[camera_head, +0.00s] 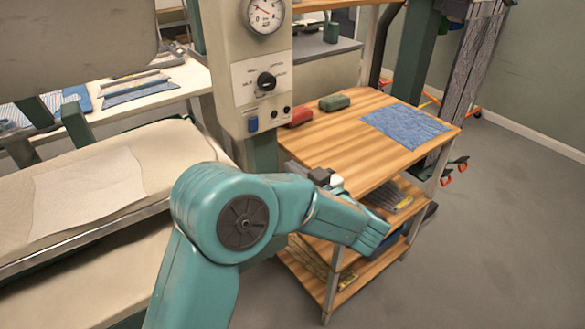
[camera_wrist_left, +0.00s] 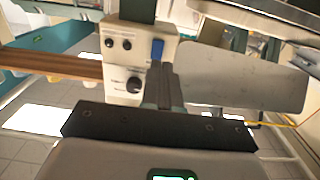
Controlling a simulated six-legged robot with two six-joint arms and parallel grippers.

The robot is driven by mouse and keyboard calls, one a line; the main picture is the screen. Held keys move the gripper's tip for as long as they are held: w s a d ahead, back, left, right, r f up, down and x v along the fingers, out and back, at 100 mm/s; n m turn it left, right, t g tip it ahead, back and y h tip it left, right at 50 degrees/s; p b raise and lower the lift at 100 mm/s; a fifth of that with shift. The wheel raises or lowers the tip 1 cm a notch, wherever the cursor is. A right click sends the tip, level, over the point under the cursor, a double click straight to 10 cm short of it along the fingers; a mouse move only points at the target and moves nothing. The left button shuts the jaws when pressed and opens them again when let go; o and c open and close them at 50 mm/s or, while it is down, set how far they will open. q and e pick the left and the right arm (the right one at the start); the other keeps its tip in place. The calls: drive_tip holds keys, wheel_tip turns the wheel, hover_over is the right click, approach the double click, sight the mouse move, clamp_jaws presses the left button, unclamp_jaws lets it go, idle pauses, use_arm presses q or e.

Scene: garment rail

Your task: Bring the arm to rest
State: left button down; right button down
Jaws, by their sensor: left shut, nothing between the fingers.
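My left arm, teal, rises from the bottom of the head view, bends at a round dark joint cap and reaches right. My left gripper (camera_head: 320,175) shows only as a small dark part behind the wrist, by the near edge of the wooden table. In the left wrist view its grey fingers (camera_wrist_left: 164,68) are together in front of a black bar, with nothing between them. Behind them is the control box. My right gripper is in neither view.
The wooden cart (camera_head: 385,155) holds a folded blue cloth (camera_head: 405,128), a red item (camera_head: 299,117) and a green item (camera_head: 334,102). The control box (camera_head: 262,92) stands behind the arm. A padded pressing board (camera_head: 90,180) lies left. Grey floor (camera_head: 480,240) is open at right.

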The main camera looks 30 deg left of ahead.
use_arm(q)
drive_tip(key=w+d+f+m+t+h+p, duration=0.1)
drive_tip(key=w+f+m+t+h, duration=0.25)
drive_tip(key=f, duration=0.35)
drive_tip(key=s+d+f+m+h+p, duration=0.1)
drive_tip(key=s+d+f+m+h, duration=0.1)
drive_tip(key=d+f+h, duration=0.3)
drive_tip(key=s+f+m+h, duration=0.2)
drive_tip(key=f, duration=0.5)
drive_tip(key=s+d+f+m+h+p, duration=0.1)
drive_tip(key=s+d+f+m+h, duration=0.2)
drive_tip(key=f, duration=0.4)
drive_tip(key=s+d+f+g+h, duration=0.2)
drive_tip(key=s+g, duration=0.1)
drive_tip(key=s, duration=0.4)
drive_tip(key=s+d+f+g+h, duration=0.2)
drive_tip(key=s+d+f+g, duration=0.1)
drive_tip(key=s, duration=0.5)
drive_tip(key=s+d+f+g+h, duration=0.2)
drive_tip(key=s+f+g+h, duration=0.1)
drive_tip(key=s, duration=0.4)
drive_tip(key=shift+s+d+f+m+g+p, duration=0.3)
drive_tip(key=shift+m+g+p, duration=0.15)
drive_tip(key=shift+g, duration=0.1)
drive_tip(key=shift+a, duration=0.1)
